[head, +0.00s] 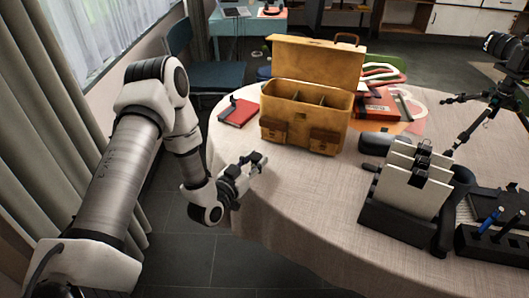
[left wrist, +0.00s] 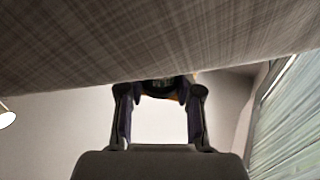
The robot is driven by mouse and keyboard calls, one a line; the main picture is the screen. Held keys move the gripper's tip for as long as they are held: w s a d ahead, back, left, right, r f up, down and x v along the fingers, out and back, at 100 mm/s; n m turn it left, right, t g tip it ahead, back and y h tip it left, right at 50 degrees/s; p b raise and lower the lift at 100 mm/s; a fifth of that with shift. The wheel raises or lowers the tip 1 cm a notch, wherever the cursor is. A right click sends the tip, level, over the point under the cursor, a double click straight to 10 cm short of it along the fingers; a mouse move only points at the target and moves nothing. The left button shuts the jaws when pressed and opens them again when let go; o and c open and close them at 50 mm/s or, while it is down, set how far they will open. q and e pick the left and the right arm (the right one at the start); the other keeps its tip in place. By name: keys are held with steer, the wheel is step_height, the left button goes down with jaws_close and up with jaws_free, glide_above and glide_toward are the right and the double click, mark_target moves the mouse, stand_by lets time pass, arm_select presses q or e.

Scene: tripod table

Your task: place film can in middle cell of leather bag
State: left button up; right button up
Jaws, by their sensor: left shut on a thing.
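The tan leather bag (head: 284,114) stands upright on the round table, lid raised at the back. Dividers split its open top into cells, and the cell bottoms are hidden from the head view. My left gripper (head: 256,163) is in front of the bag and to its lower left, near the table's left edge. It is shut on a small dark thing, probably the film can, mostly hidden by the fingers. In the left wrist view a dark rounded piece (left wrist: 160,84) shows between the fingertips. My right gripper is not in view.
A red notebook (head: 238,113) lies left of the bag. To the right stand a dark holder with upright cards (head: 410,183), a small tripod (head: 480,115) and a pen tray (head: 488,243). The tablecloth (head: 305,210) before the bag is clear.

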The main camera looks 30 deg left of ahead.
mark_target(260, 155)
arm_select(q)
steer(key=w, duration=0.4)
steer(key=shift+w+d, duration=0.1)
steer(key=shift+w, duration=0.25)
steer(key=shift+f, duration=0.2)
steer(key=o, duration=0.9)
steer(key=shift+o, duration=0.2)
